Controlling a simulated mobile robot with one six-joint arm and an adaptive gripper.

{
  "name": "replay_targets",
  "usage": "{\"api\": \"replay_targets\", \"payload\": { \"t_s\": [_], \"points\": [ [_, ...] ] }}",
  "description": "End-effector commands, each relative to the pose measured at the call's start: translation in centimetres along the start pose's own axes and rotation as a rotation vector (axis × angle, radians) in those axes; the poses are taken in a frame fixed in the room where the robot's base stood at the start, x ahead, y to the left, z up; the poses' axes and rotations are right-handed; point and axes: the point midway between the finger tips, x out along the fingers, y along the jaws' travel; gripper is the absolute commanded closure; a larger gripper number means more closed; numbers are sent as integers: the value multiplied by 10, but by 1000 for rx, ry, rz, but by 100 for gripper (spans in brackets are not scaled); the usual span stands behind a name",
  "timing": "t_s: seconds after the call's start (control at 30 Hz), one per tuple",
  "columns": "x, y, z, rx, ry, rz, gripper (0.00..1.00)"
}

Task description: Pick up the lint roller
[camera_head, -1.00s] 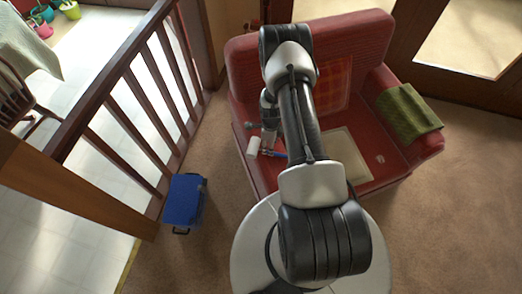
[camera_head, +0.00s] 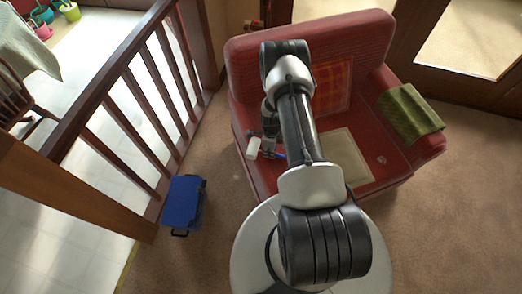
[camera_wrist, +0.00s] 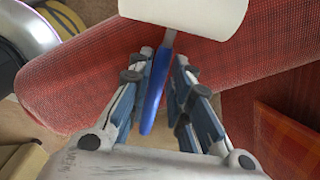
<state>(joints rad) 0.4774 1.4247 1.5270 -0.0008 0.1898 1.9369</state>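The lint roller has a white head (camera_head: 253,148) and a blue handle (camera_head: 281,156). It shows over the left side of the red armchair's seat, with my gripper (camera_head: 268,151) at its handle. In the wrist view the white head (camera_wrist: 190,12) is at the top, beyond the fingertips. The blue handle (camera_wrist: 154,92) runs down between the two fingers of my gripper (camera_wrist: 163,62). The fingers are drawn in close on both sides of the handle, and my gripper looks shut on it. A thin gap beside the handle is hard to judge.
The red armchair (camera_head: 250,75) has an orange checked cushion, a beige pad (camera_head: 346,152) and a green towel (camera_head: 409,113) over its right arm. A blue box (camera_head: 183,203) stands on the carpet by the wooden railing (camera_head: 127,75). Carpet is clear at right.

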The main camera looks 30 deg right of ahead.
Motion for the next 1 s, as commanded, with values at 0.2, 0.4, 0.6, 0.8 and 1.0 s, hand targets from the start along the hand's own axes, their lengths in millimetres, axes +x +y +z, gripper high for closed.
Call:
{"api": "replay_targets", "payload": {
  "t_s": [0.2, 0.4, 0.6, 0.8, 1.0],
  "points": [
    [0, 0, 0, 0, 0, 0, 98],
    [0, 0, 0, 0, 0, 0, 100],
    [-1, 0, 0, 0, 0, 0, 100],
    [-16, -1, 0, 0, -1, -2, 100],
    [-54, -2, 1, 0, -1, -3, 100]
  ]
}}
